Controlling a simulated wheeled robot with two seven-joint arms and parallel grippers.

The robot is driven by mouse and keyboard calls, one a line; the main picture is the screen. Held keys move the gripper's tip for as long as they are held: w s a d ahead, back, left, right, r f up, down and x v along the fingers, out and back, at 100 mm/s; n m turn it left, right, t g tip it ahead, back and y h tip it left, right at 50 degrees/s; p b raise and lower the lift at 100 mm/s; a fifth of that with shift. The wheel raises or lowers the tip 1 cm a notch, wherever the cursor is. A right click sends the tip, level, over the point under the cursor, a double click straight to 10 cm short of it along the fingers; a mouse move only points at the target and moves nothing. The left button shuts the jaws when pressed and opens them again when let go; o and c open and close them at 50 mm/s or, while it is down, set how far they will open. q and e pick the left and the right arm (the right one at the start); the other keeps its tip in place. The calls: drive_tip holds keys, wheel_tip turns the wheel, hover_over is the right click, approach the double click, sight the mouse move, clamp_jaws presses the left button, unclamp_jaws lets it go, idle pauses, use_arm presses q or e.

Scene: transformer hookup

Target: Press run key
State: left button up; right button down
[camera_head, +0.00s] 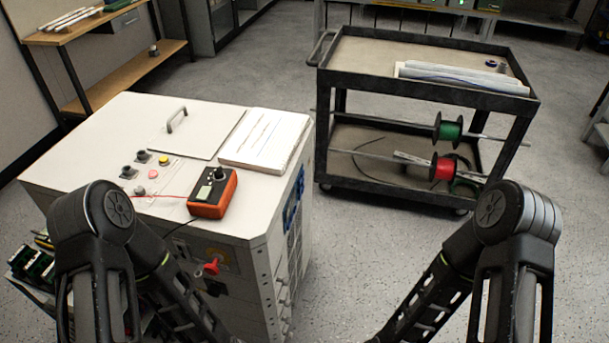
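The white cabinet (110,130) stands at the left with a small control panel on its top. I cannot read the labels, so I cannot tell which one is the run key. Both my arms reach in at the bottom, left and right, with their forearms running down out of the picture. Neither gripper shows, and nothing of mine touches the panel.
An orange multimeter (212,193) with leads lies on the cabinet's front edge, beside the buttons. A handled lid (190,135) and a white booklet (264,140) are behind it. A black cart (420,60) with green and red spools stands right. Floor between is clear.

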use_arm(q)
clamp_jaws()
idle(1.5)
